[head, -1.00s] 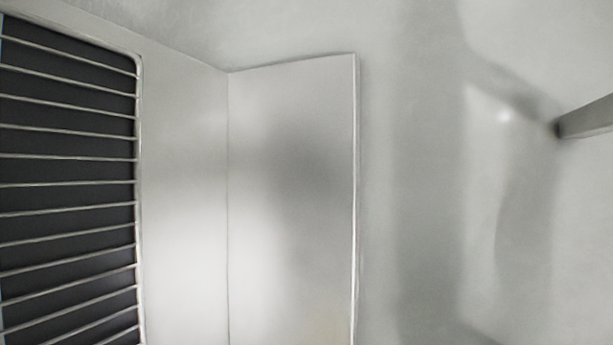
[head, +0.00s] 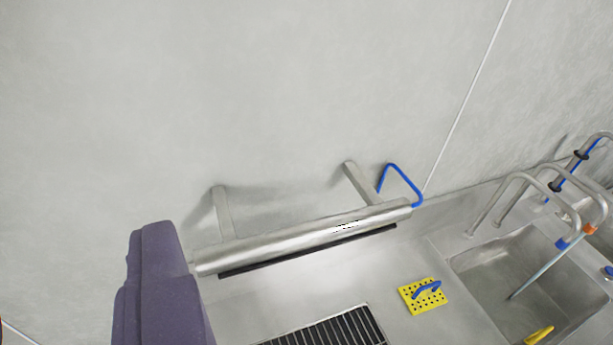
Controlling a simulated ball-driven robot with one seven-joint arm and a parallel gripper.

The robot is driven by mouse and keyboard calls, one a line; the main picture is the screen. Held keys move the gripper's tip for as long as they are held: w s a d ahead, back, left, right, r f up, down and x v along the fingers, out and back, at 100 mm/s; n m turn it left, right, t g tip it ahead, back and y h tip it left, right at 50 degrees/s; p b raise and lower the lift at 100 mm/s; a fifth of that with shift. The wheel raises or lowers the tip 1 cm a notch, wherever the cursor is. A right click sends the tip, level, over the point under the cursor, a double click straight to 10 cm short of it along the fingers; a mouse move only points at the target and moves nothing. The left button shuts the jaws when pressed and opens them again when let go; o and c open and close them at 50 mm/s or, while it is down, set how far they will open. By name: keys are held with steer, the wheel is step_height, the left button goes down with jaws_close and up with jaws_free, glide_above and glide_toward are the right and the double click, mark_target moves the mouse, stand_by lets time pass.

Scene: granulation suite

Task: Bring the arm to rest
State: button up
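A steel bar fixture (head: 300,240) on brackets juts from the grey wall (head: 250,90). A blue hook (head: 402,180) is at its right end. Below lie a dark slatted grate (head: 335,330), a yellow perforated block (head: 412,302) with blue handle, and a steel sink (head: 480,280) with pipes. The upper wall is clear.

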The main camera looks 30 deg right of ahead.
steer(key=shift+w+f, duration=0.1)
step_height(320, 180, down, 10)
steer(key=b, duration=0.9)
steer(key=shift+b, duration=0.4)
